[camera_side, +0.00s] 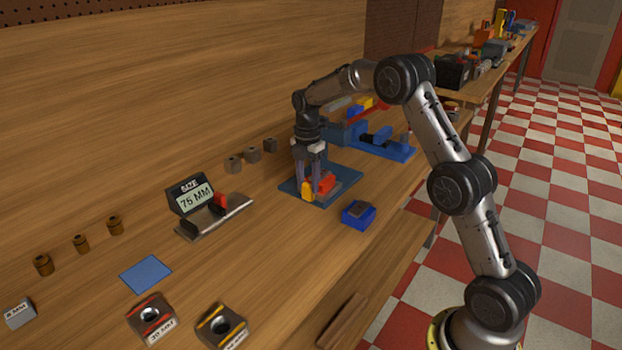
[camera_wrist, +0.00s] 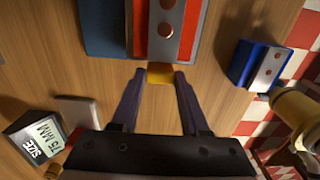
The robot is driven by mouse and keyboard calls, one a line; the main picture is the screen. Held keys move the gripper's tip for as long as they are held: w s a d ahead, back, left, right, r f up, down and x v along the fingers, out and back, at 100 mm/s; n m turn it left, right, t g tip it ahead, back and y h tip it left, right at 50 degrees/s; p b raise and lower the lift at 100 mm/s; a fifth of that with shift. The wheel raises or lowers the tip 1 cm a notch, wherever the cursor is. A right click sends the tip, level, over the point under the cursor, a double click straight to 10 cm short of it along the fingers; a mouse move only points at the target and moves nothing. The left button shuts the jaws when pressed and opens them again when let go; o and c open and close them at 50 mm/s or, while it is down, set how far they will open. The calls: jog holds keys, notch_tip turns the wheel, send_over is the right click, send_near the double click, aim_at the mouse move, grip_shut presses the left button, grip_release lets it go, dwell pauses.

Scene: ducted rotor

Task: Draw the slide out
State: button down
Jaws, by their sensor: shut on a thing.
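The slide is a grey strip (camera_wrist: 165,14) with copper-coloured round studs, lying between red rails (camera_wrist: 191,30) in the wrist view. A yellow tab (camera_wrist: 160,77) is at its near end. The fixture sits on a blue base plate (camera_side: 291,187), also seen in the wrist view (camera_wrist: 103,30). In the side view the yellow tab (camera_side: 307,191) and a red part (camera_side: 326,184) show at my fingers. My gripper (camera_wrist: 160,74) is shut on the yellow tab, with one finger at each side. The fingers partly hide the fixture in the side view.
A blue block with a grey top (camera_side: 358,214) stands just right of the fixture. A size gauge reading 75 MM (camera_side: 194,199) is to the left. Blue fixtures (camera_side: 383,146) stand behind. Bare wood lies between gauge and fixture.

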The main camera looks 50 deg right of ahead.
jog(key=shift+a, duration=0.3)
jog(key=c, duration=0.7)
grip_release()
jog(key=o, duration=0.3)
jog(key=shift+d, duration=0.1)
jog(key=shift+r, duration=0.15)
notch_tip(320, 180, up, 14)
jog(key=shift+f, duration=0.2)
